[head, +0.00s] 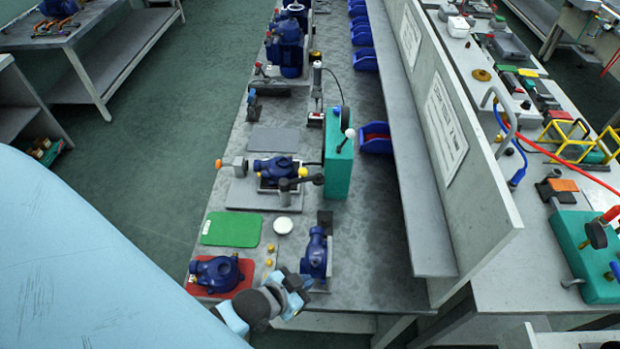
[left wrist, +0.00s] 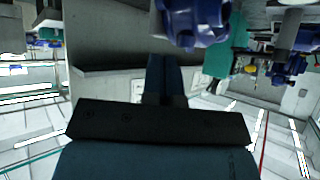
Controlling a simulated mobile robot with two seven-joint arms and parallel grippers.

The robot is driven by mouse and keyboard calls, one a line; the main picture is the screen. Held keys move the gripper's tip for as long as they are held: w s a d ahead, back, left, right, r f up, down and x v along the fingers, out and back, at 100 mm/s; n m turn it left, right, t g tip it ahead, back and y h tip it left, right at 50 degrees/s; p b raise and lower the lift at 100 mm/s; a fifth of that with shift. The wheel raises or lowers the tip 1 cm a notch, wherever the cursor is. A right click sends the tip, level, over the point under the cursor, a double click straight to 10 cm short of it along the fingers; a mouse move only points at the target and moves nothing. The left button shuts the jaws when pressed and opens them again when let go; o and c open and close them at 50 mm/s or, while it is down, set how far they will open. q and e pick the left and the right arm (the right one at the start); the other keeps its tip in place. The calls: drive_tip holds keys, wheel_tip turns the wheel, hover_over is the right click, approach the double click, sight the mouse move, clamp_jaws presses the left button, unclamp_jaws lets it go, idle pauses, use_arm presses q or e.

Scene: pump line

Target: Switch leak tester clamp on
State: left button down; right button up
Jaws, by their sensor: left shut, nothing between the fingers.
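The leak tester is a green box (head: 338,158) with a gauge on top, beside a grey plate (head: 240,196) that carries a blue pump body (head: 275,168). A grey block with an orange knob (head: 219,163) stands at the plate's left end. My left gripper (head: 297,284) is shut and empty at the bench's near end, well in front of the tester. Its closed fingers show in the left wrist view (left wrist: 164,78), below a blue part (left wrist: 195,22).
Near my left gripper are a blue pump part on a red mat (head: 246,270) and an upright blue pump part (head: 315,255). A green mat (head: 231,229) and a white round piece (head: 283,225) lie between gripper and tester. A shelf and panel (head: 462,170) bound the right side.

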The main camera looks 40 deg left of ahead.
sight(309, 180)
use_arm(q)
drive_tip(key=w+a+m+y+b, duration=0.1)
drive_tip(key=w+a+f+m+g+y+b, duration=0.1)
drive_tip(key=m+b, duration=0.1)
drive_tip(key=w+a+f+m+g+y+b, duration=0.1)
drive_tip(key=shift+w+a+f, duration=0.1)
drive_tip(key=shift+w+f, duration=0.05)
drive_tip(key=shift+w, duration=0.1)
drive_tip(key=w+a+r+m+g+y+b, duration=0.1)
drive_tip(key=a+m+g+y+b, duration=0.2)
drive_tip(key=a+m+y+b, duration=0.15)
drive_tip(key=w+m+t+y, duration=0.1)
drive_tip(key=w+m+y, duration=0.1)
drive_tip(key=w+m, duration=0.2)
drive_tip(key=w+r+m+t+y, duration=0.1)
drive_tip(key=w+m, duration=0.3)
drive_tip(key=w+r+m+t+y, duration=0.1)
drive_tip(key=w+m+y, duration=0.1)
drive_tip(key=w+m, duration=0.3)
drive_tip(key=shift+d+r+y, duration=0.2)
drive_tip(key=shift+d+y, duration=0.15)
drive_tip(key=shift+w+d+r+m+t, duration=0.15)
drive_tip(key=shift+w+m+t, duration=0.15)
drive_tip(key=shift+m+t, duration=0.15)
drive_tip(key=x, duration=1.4)
drive_tip(key=shift+s+r, duration=0.1)
